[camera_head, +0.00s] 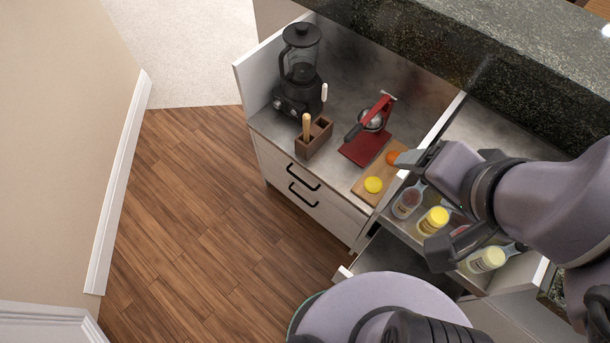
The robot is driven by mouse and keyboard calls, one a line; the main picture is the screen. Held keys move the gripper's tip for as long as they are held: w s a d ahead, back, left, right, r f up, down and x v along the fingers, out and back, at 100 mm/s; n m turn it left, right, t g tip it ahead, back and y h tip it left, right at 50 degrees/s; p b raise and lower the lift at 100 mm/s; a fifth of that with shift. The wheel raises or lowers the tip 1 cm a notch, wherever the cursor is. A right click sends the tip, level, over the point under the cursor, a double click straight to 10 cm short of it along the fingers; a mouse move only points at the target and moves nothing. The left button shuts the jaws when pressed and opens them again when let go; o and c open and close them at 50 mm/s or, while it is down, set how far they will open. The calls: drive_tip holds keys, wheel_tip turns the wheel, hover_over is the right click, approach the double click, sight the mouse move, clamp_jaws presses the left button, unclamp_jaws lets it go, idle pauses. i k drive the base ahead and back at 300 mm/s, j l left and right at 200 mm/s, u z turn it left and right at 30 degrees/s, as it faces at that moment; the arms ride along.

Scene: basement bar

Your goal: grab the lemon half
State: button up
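The yellow lemon half (373,184) lies on a small wooden cutting board (364,193) on the counter, near its front edge. An orange fruit piece (393,157) lies on the same board, farther back. My gripper (407,159) is at the right of the board, with a grey finger tip beside the orange piece in the picture. It appears apart from the lemon half. The arm hides much of the gripper, so I cannot tell how far its fingers are spread.
A red citrus press (370,138), a wooden utensil holder (314,139) and a black blender (299,72) stand left of the board. Several bottles (433,221) stand in a compartment at right. A stone bar ledge (480,60) runs behind. The wooden floor (190,220) is clear.

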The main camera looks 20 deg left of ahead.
sight(372, 184)
drive_tip(key=u, duration=0.2)
drive_tip(key=i+j+z, duration=0.25)
drive_tip(key=j+z, duration=0.15)
drive_tip(key=i+j+z, duration=0.15)
drive_tip(key=j+z, duration=0.3)
drive_tip(key=j, duration=0.2)
drive_tip(key=i+j+z, duration=0.1)
drive_tip(key=j+z, duration=0.3)
drive_tip(key=j, duration=0.2)
drive_tip(key=j+z, duration=0.4)
drive_tip(key=j, duration=0.2)
